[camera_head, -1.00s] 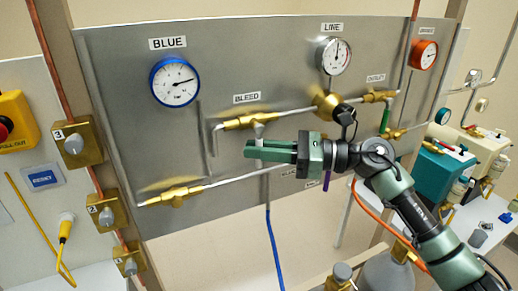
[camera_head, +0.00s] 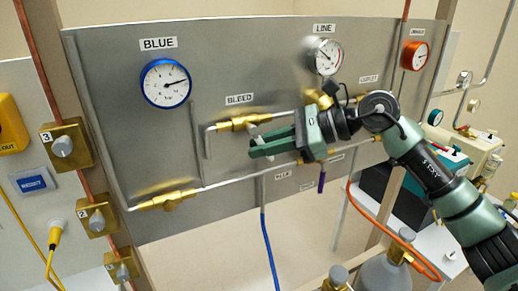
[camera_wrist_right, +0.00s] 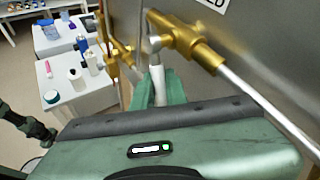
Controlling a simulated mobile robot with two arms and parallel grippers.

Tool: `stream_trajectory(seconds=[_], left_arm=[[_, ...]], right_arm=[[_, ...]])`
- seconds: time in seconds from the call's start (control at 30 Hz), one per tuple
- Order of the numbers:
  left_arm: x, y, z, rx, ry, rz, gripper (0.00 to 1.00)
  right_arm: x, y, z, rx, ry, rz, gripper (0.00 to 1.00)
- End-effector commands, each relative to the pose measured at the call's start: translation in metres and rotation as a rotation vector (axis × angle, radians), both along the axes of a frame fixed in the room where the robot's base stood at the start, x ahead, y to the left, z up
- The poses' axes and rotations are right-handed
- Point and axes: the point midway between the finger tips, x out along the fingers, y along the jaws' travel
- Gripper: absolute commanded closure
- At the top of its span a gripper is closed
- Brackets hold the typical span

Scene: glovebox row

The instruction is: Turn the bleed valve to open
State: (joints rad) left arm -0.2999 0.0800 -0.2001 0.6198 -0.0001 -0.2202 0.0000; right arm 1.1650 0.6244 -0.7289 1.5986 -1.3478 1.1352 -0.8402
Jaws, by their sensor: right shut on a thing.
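The bleed valve (camera_head: 240,124) is a brass body on a silver pipe, under the BLEED label on the grey panel. Its pale lever (camera_wrist_right: 157,84) hangs from a metal stem and lies between the fingers in the right wrist view. In the head view the lever leans to the lower right and its far end is hidden behind the fingers. My right gripper (camera_head: 255,147) is shut on the lever, its green fingers pointing left just below the valve body.
The blue gauge (camera_head: 166,83) is at left, and the line gauge (camera_head: 323,57) and orange gauge (camera_head: 418,55) are at right. A lower brass valve (camera_head: 165,200) sits below left. A blue hose (camera_head: 269,250) hangs below the panel. White benches with items (camera_wrist_right: 78,95) stand behind.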

Motion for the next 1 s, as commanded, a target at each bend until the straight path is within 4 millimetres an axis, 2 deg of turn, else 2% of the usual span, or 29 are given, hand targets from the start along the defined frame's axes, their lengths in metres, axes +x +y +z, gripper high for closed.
stream_trajectory(seconds=[0.3,0.77,0.8,0.83,1.0], left_arm=[[0.0001,-0.0002,0.0004,0.0,0.0,0.0,0.65],[0.0002,-0.0004,0.0004,0.0,0.0,0.0,0.65],[0.0002,-0.0004,0.0004,0.0,0.0,0.0,0.65],[0.0002,-0.0004,0.0004,0.0,0.0,0.0,0.65],[0.0002,-0.0004,0.0004,0.0,-0.001,0.0,0.65]], right_arm=[[0.0021,-0.0039,0.0048,-0.091,-0.042,-0.002,1.0],[0.0023,-0.004,0.0048,-0.102,-0.047,-0.001,1.0],[0.0023,-0.004,0.0048,-0.101,-0.046,-0.001,0.76],[0.0022,-0.004,0.0048,-0.101,-0.046,-0.001,0.67],[0.002,-0.0039,0.0039,-0.103,-0.045,0.0,0.65]])
